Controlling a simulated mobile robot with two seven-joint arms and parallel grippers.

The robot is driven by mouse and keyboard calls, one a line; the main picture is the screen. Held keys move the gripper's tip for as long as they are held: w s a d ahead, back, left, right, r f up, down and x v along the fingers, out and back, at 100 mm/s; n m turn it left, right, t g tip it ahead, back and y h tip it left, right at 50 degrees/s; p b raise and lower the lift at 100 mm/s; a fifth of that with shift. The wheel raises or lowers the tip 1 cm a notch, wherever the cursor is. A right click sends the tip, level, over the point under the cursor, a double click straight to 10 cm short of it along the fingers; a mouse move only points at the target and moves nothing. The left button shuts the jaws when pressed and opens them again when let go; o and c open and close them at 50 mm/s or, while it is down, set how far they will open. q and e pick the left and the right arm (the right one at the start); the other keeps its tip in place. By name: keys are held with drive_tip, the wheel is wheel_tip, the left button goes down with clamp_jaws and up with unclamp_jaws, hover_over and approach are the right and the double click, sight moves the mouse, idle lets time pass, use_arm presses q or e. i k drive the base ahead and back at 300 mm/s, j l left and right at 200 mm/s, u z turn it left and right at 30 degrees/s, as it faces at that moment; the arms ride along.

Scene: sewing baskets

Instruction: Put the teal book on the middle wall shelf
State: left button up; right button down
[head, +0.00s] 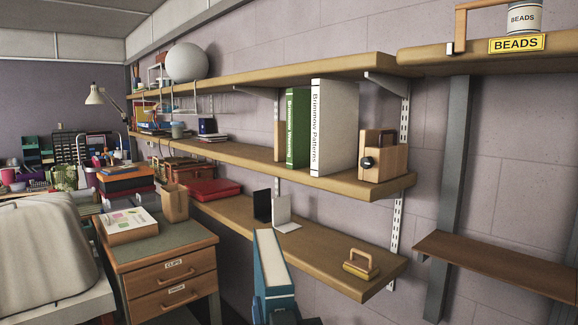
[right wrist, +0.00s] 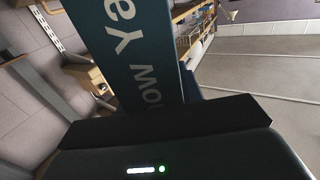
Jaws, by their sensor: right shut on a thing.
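The teal book (head: 272,272) stands roughly upright, slightly tilted, at the bottom middle of the head view, in front of the lower shelf. Its teal cover with white lettering fills the upper middle of the right wrist view (right wrist: 140,55). My right gripper (right wrist: 170,112) is shut on the book's lower end; in the head view only a dark part of it shows at the bottom edge. The middle wall shelf (head: 334,182) holds a green book (head: 297,128) and a thick white book (head: 334,128), upright between wooden bookends (head: 384,160). My left gripper is not in view.
The upper shelf (head: 330,69) overhangs the middle one. The lower shelf (head: 325,262) holds a brass-coloured handled block (head: 361,264) and black and white bookends (head: 283,212). A drawer cabinet (head: 165,262) stands left. Left of the green book, the middle shelf has bare room.

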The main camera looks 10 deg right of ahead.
sight(272, 154)
drive_tip(key=i+j+u, duration=0.1)
drive_tip(key=i+j, duration=0.2)
drive_tip(key=i, duration=0.3)
drive_tip(key=i+j+u, duration=0.15)
drive_tip(key=i, duration=0.5)
drive_tip(key=i+j+u, duration=0.1)
drive_tip(key=i+j, duration=0.2)
drive_tip(key=i, duration=0.35)
drive_tip(key=i+j+u, duration=0.1)
drive_tip(key=i, duration=0.55)
